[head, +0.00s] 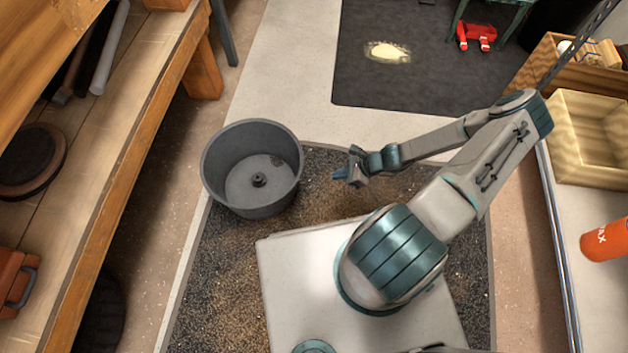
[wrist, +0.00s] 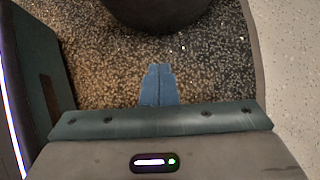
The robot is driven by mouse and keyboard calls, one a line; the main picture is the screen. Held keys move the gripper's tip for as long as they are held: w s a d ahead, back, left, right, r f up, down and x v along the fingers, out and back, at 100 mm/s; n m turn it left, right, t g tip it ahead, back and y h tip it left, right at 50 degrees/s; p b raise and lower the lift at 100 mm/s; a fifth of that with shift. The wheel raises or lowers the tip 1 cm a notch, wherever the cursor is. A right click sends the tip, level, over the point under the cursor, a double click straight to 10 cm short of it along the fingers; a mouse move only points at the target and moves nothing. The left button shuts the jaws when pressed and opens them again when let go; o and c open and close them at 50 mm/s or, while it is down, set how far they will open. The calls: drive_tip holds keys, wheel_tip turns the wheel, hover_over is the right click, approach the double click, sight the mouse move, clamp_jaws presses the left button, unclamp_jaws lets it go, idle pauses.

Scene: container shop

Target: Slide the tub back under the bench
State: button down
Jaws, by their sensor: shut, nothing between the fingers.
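The tub (head: 283,195) is a round dark grey open container with a small knob in the middle of its floor. It stands upright at the left edge of the speckled mat, out in the open beside the bench. The wooden bench (head: 150,125) runs along the left side of the head view. My gripper (head: 337,175) is a short way to the right of the tub, pointing at it, with a gap between them. In the wrist view my gripper (wrist: 158,68) has its blue fingers together and empty, and the dark lower side of the tub (wrist: 160,12) shows just beyond them.
A bench leg (head: 203,72) stands behind the tub to the left. A dark round object (head: 100,315) sits under the bench at the lower left. Bare floor (head: 165,190) lies between tub and bench. A shelf with a wooden box (head: 590,165) stands at the right.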

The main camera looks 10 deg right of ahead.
drive_tip(key=b+x, duration=0.4)
drive_tip(key=x, duration=0.6)
drive_tip(key=shift+s+d+b, duration=0.1)
drive_tip(key=shift+b, duration=0.25)
drive_tip(key=a, duration=0.1)
drive_tip(key=w+a+b, duration=0.1)
drive_tip(key=a, duration=0.1)
drive_tip(key=shift+w+a, duration=0.1)
drive_tip(key=shift+w+a+r+b, duration=0.1)
drive_tip(key=shift+w+a+b, duration=0.05)
drive_tip(key=shift+a+b, duration=0.2)
drive_tip(key=shift+w+a, duration=0.1)
